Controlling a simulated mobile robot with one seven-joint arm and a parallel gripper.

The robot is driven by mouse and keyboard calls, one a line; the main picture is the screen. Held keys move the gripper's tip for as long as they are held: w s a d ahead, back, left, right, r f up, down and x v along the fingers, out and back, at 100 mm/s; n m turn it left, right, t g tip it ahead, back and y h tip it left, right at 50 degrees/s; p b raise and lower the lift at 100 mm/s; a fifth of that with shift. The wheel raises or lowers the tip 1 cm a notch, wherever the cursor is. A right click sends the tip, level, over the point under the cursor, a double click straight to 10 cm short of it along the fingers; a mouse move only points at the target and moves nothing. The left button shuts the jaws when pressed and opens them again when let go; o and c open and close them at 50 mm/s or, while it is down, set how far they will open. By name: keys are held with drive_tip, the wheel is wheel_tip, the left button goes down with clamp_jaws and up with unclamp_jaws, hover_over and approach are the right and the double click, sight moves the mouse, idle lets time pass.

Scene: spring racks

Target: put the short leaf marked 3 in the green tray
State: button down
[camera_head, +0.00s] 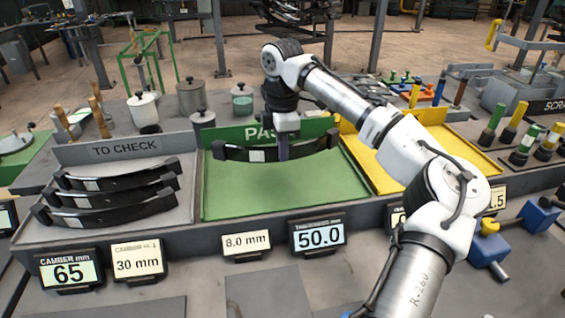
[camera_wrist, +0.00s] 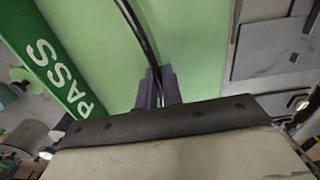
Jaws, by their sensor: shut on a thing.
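My gripper (camera_head: 283,155) is shut on a dark curved leaf (camera_head: 235,153), near its middle, over the green tray (camera_head: 225,205) marked PASS. The leaf lies roughly level across the back part of the tray and appears to be above its floor. A pale label shows on it, but I cannot read a number. In the wrist view, the leaf (camera_wrist: 138,28) is a thin black curve running up from between the purple fingers (camera_wrist: 160,88), with the green tray floor (camera_wrist: 200,30) behind it.
Several similar dark leaves (camera_head: 110,200) lie stacked in the grey TO CHECK tray (camera_head: 110,150) at left. A yellow tray (camera_head: 385,185) adjoins at right, partly behind my arm. Display signs (camera_head: 318,236) line the front. The green tray floor is otherwise clear.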

drive_tip(key=shift+f+p, duration=0.3)
drive_tip(key=shift+f, duration=1.9)
drive_tip(key=shift+f, duration=0.1)
drive_tip(key=c, duration=1.5)
unclamp_jaws()
drive_tip(key=shift+c, duration=0.2)
wheel_tip(320, 180, up, 12)
drive_tip(key=shift+r+b, duration=0.1)
drive_tip(key=shift+b, duration=0.55)
